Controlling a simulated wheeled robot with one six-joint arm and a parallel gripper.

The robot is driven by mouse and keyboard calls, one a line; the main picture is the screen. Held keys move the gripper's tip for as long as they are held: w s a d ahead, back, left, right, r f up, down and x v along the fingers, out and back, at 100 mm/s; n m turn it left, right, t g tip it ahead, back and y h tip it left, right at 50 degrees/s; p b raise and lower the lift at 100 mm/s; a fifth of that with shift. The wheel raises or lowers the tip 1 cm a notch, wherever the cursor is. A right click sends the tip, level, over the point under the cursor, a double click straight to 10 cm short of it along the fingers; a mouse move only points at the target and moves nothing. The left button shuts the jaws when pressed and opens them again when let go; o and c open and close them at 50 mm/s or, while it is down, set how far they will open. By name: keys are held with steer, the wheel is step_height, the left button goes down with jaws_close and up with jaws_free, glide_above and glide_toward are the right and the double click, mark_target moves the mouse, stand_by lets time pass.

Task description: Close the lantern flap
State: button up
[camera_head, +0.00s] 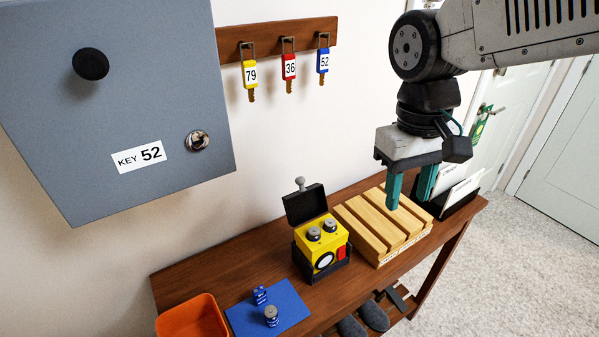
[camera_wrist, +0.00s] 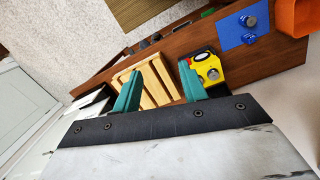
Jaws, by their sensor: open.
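The yellow lantern (camera_head: 326,244) stands on the wooden bench in a black base, with a white round lens and a red part on its front. Its black flap (camera_head: 305,204) stands open and raised at the back, with a grey knob on top. Two grey-topped cells (camera_head: 322,229) show in the open top. The lantern also shows in the wrist view (camera_wrist: 208,68), beside the right-hand finger. My gripper (camera_head: 407,198) is open and empty, pointing down above the slatted wooden rack, to the right of the lantern and apart from it.
The slatted rack (camera_head: 383,226) stands right of the lantern. A blue mat (camera_head: 290,309) with two small blue-and-grey cells and an orange bin (camera_head: 192,318) lie to the left. A grey cabinet (camera_head: 130,120) and a key rail (camera_head: 270,36) hang on the wall.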

steer(key=n+h, duration=0.1)
glide_above(300, 178)
steer(key=s+d, duration=0.2)
steer(key=s, duration=0.2)
step_height(300, 178, down, 2)
steer(key=shift+m+t, duration=0.3)
steer(key=shift+t, duration=0.3)
steer(key=w+a, duration=0.1)
steer(key=w+a+r, duration=0.1)
steer(key=w+a, duration=0.1)
steer(key=w, duration=0.1)
steer(key=shift+r, duration=0.25)
steer(key=f, duration=0.7)
steer(key=shift+w+d+f, duration=0.15)
steer(key=shift+d+f, duration=0.15)
steer(key=shift+d, duration=0.1)
jaws_close()
